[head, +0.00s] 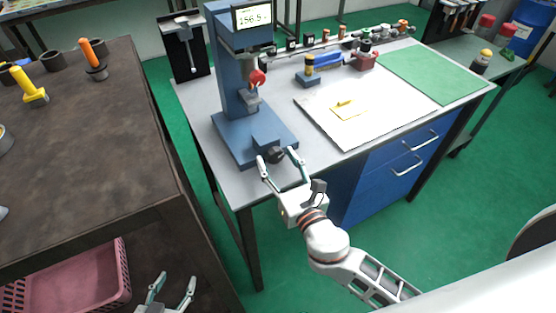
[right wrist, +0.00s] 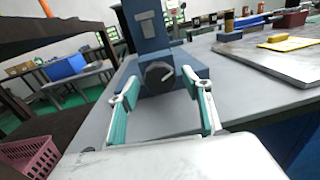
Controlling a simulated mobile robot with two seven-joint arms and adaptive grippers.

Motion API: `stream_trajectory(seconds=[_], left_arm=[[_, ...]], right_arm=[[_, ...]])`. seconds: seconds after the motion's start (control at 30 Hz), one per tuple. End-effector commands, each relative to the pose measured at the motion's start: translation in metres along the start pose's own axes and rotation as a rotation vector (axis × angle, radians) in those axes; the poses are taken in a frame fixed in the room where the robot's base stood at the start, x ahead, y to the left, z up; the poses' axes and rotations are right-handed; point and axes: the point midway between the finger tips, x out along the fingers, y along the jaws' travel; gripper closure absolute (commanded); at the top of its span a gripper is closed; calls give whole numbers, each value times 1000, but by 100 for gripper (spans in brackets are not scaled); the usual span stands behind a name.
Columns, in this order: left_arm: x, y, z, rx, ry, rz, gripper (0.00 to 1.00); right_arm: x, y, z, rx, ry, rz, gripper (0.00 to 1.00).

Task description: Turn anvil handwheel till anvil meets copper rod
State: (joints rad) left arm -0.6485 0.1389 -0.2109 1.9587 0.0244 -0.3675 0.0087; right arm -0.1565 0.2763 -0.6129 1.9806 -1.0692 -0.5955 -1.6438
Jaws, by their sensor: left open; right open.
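The blue bench machine (head: 231,70) with a lit display (head: 254,17) stands on the left of the grey bench. A dark round handwheel (head: 277,155) is on the front of its base block; it also shows in the right wrist view (right wrist: 158,74) with a pale mark. My right gripper (head: 277,155) is open, its fingers spread to either side of the handwheel; I cannot tell whether they touch it. In the right wrist view the wheel lies beyond the gap between the fingertips. My left gripper (head: 174,284) is open and empty, low beside the dark table. I cannot make out the anvil or copper rod.
A red knob (head: 257,78) sits on the machine above the base. A pale plate (head: 362,128) with a yellow piece lies to its right. A green mat (head: 432,72) is further right. The dark table (head: 85,150) and pink basket (head: 75,280) are left.

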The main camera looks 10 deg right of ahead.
Motion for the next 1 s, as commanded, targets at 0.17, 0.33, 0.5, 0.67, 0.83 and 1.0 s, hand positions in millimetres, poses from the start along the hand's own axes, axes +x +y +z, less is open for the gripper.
stream_trajectory(seconds=[0.17, 0.33, 0.5, 0.67, 0.83, 1.0], left_arm=[[0, 0, 0, 0, 0, 0, 51], [0, 0, 0, 0, 0, 0, 51], [0, 0, 0, 0, -1, 0, 51], [-1, -1, -1, 1, -2, -1, 51], [-3, -3, 0, 1, -8, -5, 51], [-5, -9, 2, 1, -21, -14, 51]], right_arm=[[0, 0, 0, 1, 0, 0, 66], [0, 0, 0, 1, 0, 0, 89], [0, 0, 0, 8, 1, 0, 89], [0, 0, 0, 48, 5, -1, 89], [-1, 0, 1, 142, 13, -2, 89], [0, 1, 2, 283, 25, -3, 89]])
